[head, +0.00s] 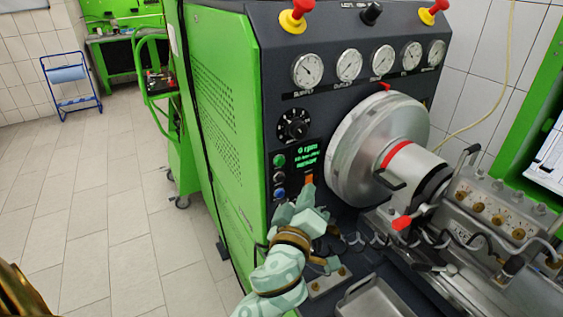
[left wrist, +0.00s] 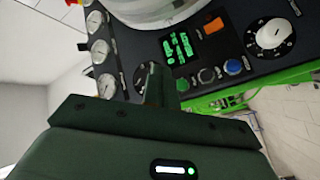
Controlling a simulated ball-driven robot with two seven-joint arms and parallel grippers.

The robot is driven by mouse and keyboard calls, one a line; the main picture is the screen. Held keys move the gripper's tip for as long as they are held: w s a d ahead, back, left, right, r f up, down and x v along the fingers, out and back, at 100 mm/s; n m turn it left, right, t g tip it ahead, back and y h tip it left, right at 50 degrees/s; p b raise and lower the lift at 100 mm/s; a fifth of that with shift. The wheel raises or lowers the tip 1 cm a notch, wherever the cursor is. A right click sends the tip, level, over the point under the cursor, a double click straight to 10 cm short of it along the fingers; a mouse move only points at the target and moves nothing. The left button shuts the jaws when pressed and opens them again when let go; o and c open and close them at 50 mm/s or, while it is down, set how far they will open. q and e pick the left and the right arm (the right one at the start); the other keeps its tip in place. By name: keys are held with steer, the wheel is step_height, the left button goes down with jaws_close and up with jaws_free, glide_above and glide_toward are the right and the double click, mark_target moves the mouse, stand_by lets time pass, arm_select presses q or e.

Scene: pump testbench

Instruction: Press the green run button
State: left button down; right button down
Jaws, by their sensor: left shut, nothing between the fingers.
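In the left wrist view the green button (left wrist: 183,85) shows just beside my finger. My left gripper (head: 306,190) is shut and empty, in front of the panel, below and right of the green button in the head view. In the left wrist view the shut fingers (left wrist: 155,75) point toward the panel; contact cannot be told. My right gripper is not in view.
An orange switch (head: 309,180) and a lit display (head: 308,157) sit beside the buttons. A black dial (head: 294,125) is above them. A large metal wheel (head: 375,150) and the pump (head: 490,215) stand to the right. A metal tray (head: 372,300) lies below.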

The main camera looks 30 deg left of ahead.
mark_target(280, 161)
arm_select(q)
steer(key=w+a+p, duration=0.1)
steer(key=w+a, duration=0.3)
steer(key=a, duration=0.3)
steer(key=shift+w+a+p, duration=0.2)
steer(key=shift+p, duration=0.15)
steer(key=shift+a, duration=0.1)
stand_by(1.8)
steer(key=shift+w+a, duration=0.2)
steer(key=shift+a, duration=0.05)
